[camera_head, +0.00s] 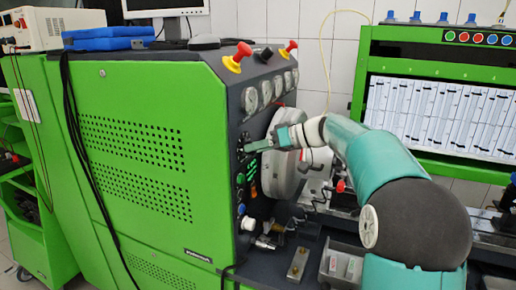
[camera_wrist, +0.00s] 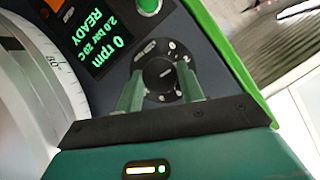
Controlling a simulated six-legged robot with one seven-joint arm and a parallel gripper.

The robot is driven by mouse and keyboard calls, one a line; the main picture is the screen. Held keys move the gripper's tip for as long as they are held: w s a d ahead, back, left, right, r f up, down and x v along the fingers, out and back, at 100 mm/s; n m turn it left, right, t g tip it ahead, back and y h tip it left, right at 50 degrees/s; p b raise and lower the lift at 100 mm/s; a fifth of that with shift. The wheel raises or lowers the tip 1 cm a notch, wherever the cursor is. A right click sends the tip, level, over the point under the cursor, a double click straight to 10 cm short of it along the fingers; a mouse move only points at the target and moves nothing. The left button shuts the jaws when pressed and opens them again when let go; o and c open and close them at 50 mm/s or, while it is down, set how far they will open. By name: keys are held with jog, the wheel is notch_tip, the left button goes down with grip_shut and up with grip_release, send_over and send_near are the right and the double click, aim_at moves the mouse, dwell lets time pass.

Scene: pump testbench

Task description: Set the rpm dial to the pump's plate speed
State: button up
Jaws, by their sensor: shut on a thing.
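The rpm dial (camera_wrist: 160,72) is a round black knob with light marks around it, on the dark control panel in the wrist view. My gripper (camera_wrist: 160,85) has its two green fingers on either side of the dial and is shut on it. In the head view my gripper (camera_head: 252,147) reaches the panel edge of the green testbench (camera_head: 140,150), and the dial is hidden there or too small to tell. A display (camera_wrist: 100,35) beside the dial reads 0 rpm, 2.0 bar, 20 C and READY in green. No plate with a pump speed is readable.
A green button (camera_wrist: 149,5) sits above the dial. Round gauges (camera_head: 265,92) and red knobs (camera_head: 237,57) are on top of the panel. A large pale disc (camera_head: 285,172) stands close behind my gripper. A green-framed board (camera_head: 440,110) is at the right.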

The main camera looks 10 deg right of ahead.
jog(key=m+t+y, duration=0.1)
jog(key=m+y, duration=0.1)
jog(key=m, duration=0.5)
jog(key=m+y, duration=0.3)
jog(key=m, duration=0.5)
jog(key=f+m+t+y, duration=0.1)
jog(key=m+y, duration=0.1)
jog(key=m, duration=0.6)
jog(key=shift+d+t+y, duration=0.1)
jog(key=shift+t+y, duration=0.2)
jog(key=shift+f+m, duration=0.1)
jog(key=shift+m, duration=0.2)
jog(key=o, duration=1)
